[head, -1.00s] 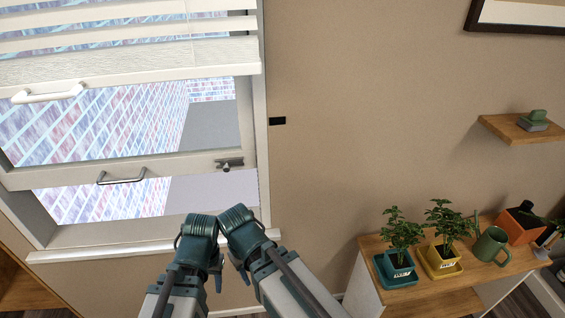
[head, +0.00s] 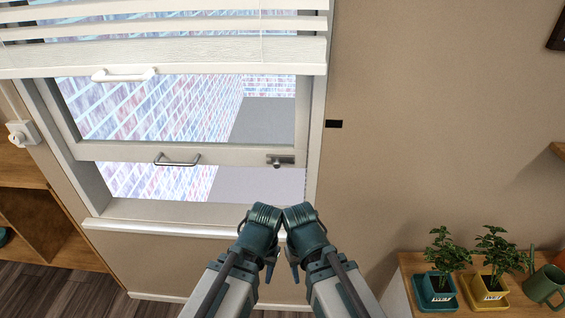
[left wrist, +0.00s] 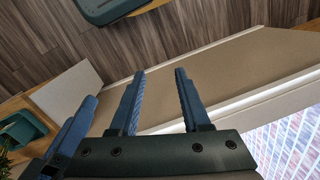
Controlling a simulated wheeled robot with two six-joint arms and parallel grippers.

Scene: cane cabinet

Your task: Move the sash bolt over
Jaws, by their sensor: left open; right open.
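The sash bolt (head: 280,161) is a small dark metal fitting with a round knob, at the right end of the white lower sash rail (head: 225,155) in the head view. The sash is raised, with a gap above the sill. My left gripper (head: 269,272) and right gripper (head: 293,273) are close together below the sill and well below the bolt, touching nothing. In the left wrist view my left gripper (left wrist: 160,72) shows two blue fingers apart and nothing between them. The right fingers are small and partly hidden in the head view.
A metal sash handle (head: 177,161) is left of the bolt. A white blind (head: 165,52) hangs over the window top. The window sill (head: 180,228) juts out above my grippers. A wooden shelf unit (head: 45,215) stands left; potted plants (head: 440,285) stand on a cabinet at right.

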